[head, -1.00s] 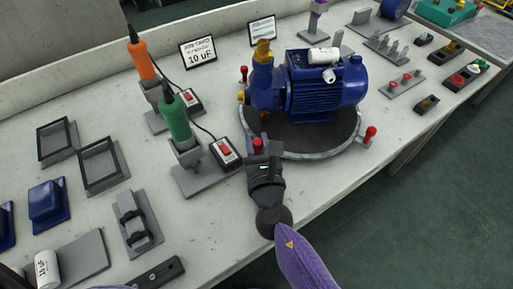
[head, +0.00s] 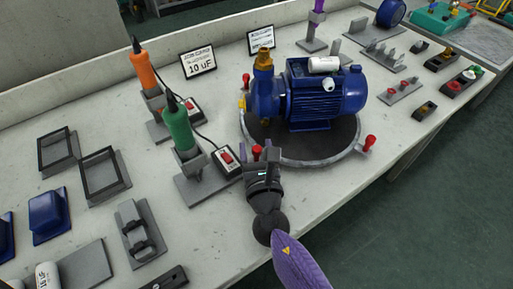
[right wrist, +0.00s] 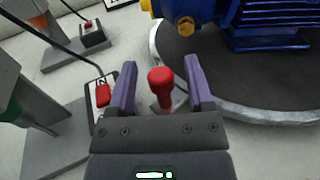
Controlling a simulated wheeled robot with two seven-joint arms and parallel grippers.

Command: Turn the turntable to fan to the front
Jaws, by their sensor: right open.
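The round dark turntable (head: 335,145) with a grey rim carries a blue pump and motor (head: 318,95), brass fitting at left and white box on top. Red knobs stand at its rim: one at the back left (head: 246,79), one at the right (head: 369,143), and one at the front left (head: 257,152). My right gripper (head: 264,158) is open at the front left knob. In the right wrist view, that red knob (right wrist: 161,82) stands between the two purple fingers (right wrist: 160,85), with visible gaps on both sides. My left gripper is not in view.
Left of my right gripper stand a red-switch box (head: 227,160) and a green tool in a stand (head: 179,130), both close by. An orange tool (head: 144,68) and two sign cards stand behind. The bench edge lies in front, right of the turntable.

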